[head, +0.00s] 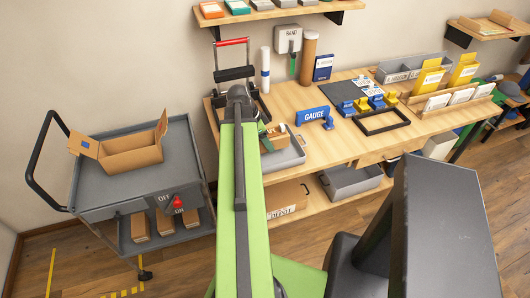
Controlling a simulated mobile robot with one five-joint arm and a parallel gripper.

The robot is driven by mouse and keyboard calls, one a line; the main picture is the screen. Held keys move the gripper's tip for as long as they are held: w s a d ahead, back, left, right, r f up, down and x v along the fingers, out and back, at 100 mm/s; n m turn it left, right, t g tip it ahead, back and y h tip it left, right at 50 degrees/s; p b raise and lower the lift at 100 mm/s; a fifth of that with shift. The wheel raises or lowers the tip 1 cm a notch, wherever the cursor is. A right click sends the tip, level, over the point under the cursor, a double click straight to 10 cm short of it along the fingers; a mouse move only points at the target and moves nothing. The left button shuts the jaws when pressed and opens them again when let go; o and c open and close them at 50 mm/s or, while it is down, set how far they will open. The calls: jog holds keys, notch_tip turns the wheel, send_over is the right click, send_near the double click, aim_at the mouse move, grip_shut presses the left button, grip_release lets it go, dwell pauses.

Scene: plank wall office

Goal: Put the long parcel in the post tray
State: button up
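I cannot tell for sure which thing is the long parcel. Long brown boxes, including one at the left (140,227), lie on the lower shelf of the grey cart. A brown object (276,137) sits at a shallow grey tray (291,157) on the bench, partly hidden by my green arm. No tray has a label I can read as post. A wooden tray (432,113) at the bench's right holds white envelopes and yellow items. My gripper is not visible; my arm reaches over the bench and its end is hidden.
An open carton (133,154) stands on the grey cart (95,187). A depot box (287,198) and grey bin (350,181) are below. Some floor is clear between cart and bench.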

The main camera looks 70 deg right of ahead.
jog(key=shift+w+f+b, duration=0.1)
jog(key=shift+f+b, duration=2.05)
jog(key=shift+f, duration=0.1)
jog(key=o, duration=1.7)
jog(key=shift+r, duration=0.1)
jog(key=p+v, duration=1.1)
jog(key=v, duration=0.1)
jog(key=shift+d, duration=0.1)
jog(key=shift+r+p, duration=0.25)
jog(key=shift+p, duration=0.15)
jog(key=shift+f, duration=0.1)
